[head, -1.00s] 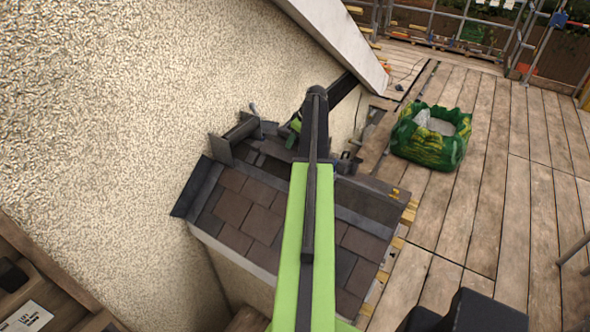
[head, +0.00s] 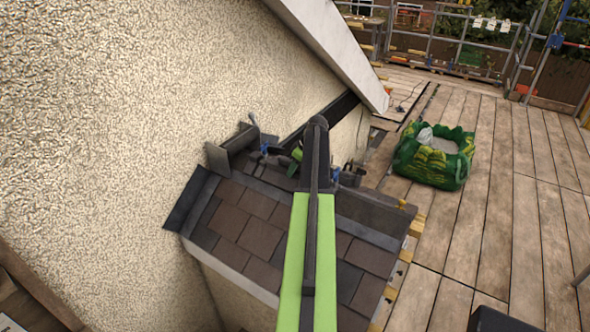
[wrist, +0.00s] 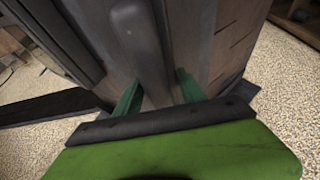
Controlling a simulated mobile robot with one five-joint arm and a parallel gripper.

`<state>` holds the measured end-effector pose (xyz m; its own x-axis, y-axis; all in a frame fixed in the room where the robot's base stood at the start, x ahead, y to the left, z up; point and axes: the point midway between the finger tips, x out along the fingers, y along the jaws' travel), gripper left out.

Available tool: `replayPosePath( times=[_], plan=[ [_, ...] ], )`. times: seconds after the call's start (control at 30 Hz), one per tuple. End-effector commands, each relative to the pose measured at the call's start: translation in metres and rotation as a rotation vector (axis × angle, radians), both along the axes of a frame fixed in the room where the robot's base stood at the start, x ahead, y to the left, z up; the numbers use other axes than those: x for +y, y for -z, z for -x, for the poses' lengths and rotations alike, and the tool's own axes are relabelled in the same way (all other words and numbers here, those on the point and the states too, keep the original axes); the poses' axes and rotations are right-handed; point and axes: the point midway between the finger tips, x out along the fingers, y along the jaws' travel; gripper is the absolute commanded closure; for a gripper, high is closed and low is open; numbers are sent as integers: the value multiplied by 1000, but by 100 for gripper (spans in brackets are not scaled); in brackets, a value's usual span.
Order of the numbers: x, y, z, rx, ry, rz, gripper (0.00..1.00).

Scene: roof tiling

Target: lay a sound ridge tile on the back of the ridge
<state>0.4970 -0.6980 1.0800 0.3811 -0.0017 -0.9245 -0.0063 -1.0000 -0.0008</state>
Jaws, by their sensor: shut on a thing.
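My gripper (wrist: 157,92) shows in the wrist view as two green fingers on either side of a long grey, round-ended thing (wrist: 138,42). It is shut on this thing; I cannot tell from its shape whether it is a ridge tile. In the head view my arm hides most of the gripper and what it holds. The middle of the ridge is hidden behind my arm.
A dark upright plate (head: 217,160) stands at the ridge's left end, near blue-handled clamps (head: 264,148). The rough pale wall (head: 100,130) borders the roof on the left. A green bag (head: 433,160) stands on the plank deck (head: 485,235), which has free room at the right.

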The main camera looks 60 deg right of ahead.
Motion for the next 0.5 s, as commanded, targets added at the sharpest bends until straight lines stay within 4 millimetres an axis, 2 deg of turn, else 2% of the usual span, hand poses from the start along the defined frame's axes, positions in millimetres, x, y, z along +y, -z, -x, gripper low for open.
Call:
replayPosePath(
  times=[0.23,0.27,0.4,0.5],
  plan=[
    [0,0,0,0,0,0,100],
    [0,0,0,1,0,0,49],
    [0,-1,0,1,0,0,31],
    [0,-1,0,1,0,0,31]
  ],
)
